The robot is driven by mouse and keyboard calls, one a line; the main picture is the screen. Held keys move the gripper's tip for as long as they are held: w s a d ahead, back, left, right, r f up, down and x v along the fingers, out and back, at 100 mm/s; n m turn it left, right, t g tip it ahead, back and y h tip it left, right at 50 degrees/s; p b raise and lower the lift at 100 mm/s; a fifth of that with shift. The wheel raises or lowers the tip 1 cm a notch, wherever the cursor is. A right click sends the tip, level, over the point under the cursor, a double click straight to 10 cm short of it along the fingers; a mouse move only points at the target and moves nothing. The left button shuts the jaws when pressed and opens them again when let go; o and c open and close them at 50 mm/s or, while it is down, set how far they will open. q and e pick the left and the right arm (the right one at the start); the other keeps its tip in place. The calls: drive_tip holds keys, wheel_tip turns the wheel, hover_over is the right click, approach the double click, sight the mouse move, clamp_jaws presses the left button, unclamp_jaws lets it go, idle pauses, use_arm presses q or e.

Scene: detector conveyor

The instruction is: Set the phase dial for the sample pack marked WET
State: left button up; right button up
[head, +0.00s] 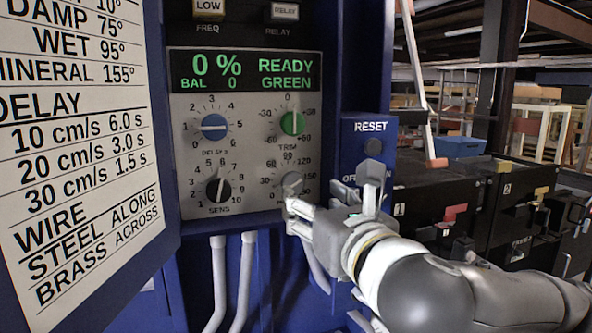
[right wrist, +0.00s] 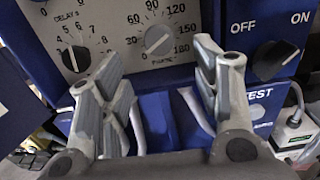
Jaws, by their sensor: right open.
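The grey phase dial (head: 292,183) is at the lower right of the grey control panel (head: 255,205), partly covered by my right gripper (head: 333,192) in the head view. In the right wrist view the phase dial (right wrist: 158,41) shows clearly, with a scale from 0 to 180; its exact setting is hard to read. My right gripper (right wrist: 158,72) is open and empty, its fingers spread below the dial and apart from it. The chart (head: 70,140) at left lists WET 95°, between DAMP 75° and MINERAL 155°. My left gripper is not in view.
Nearby are the blue delay dial (head: 214,127), green trim dial (head: 292,122) and black sens dial (head: 218,190). The display (head: 245,71) reads 0 % READY GREEN. A RESET button (head: 373,147) and an off/on knob (right wrist: 275,60) sit right of the panel. Black bins (head: 425,195) stand farther right.

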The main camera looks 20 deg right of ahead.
sight(294, 186)
drive_tip(key=w+p, duration=0.2)
drive_tip(key=w, duration=0.2)
drive_tip(key=w+p, duration=0.2)
drive_tip(key=w, duration=0.2)
drive_tip(key=shift+w+a+f, duration=0.1)
drive_tip(key=shift+w+a, duration=0.1)
drive_tip(key=shift+w, duration=0.15)
drive_tip(key=c, duration=1)
drive_tip(key=shift+c, duration=0.2)
